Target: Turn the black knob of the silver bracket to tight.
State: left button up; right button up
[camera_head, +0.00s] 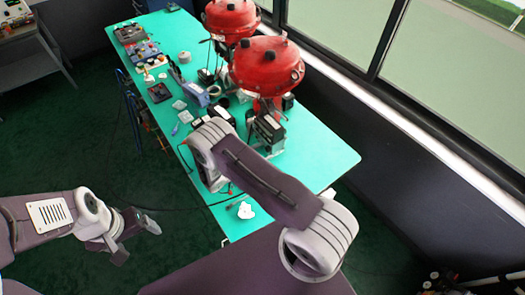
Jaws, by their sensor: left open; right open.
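Two red domed valve actuators stand on the green table, the nearer one (266,66) larger in view. A black box (268,129) sits on pale metal parts below the nearer dome. I cannot clearly pick out the silver bracket or its black knob at this size. My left gripper (137,238) is open and empty, over the dark floor left of the table and well away from the actuators. My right arm reaches over the table's near part, left of the black box. Its gripper is hidden behind the arm's own links.
The green table (318,158) is clear at its right corner. Small tools and blue-grey devices (196,94) crowd its middle and left edge. A small white item (246,210) lies near the front edge. Windows and a dark wall (400,150) run along the right.

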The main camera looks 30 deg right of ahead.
jog(key=shift+a, duration=0.1)
grip_shut()
jog(key=m+t+b, duration=0.1)
jog(key=m, duration=0.1)
jog(key=m+t+b, duration=0.1)
jog(key=m+b, duration=0.1)
jog(key=shift+s+f+t, duration=0.15)
jog(key=shift+s+t, duration=0.05)
jog(key=shift+t, duration=0.1)
grip_release()
jog(key=b+v, duration=0.3)
jog(key=v, duration=0.6)
